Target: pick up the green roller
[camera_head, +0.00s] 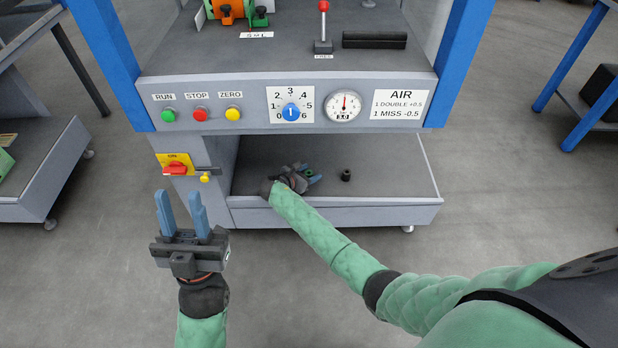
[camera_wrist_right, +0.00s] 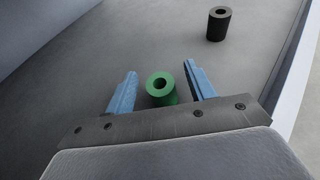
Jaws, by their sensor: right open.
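The green roller (camera_wrist_right: 161,89) is a short green cylinder with a hole in its top, upright on the grey lower shelf (camera_head: 400,180). In the right wrist view it lies between the two blue fingers of my right gripper (camera_wrist_right: 160,88), which is open, with a gap on both sides. In the head view my right gripper (camera_head: 313,177) is over the lower shelf, and the roller is mostly hidden there. My left gripper (camera_head: 182,213) is open and empty, in front of the machine at the left, its blue fingers apart and pointing up.
A black roller (camera_head: 346,175) stands on the same shelf to the right; it also shows in the right wrist view (camera_wrist_right: 219,24). The shelf has a raised front edge (camera_head: 340,214). The control panel (camera_head: 290,104) overhangs the back of the shelf. A red-yellow switch (camera_head: 175,165) is near my left gripper.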

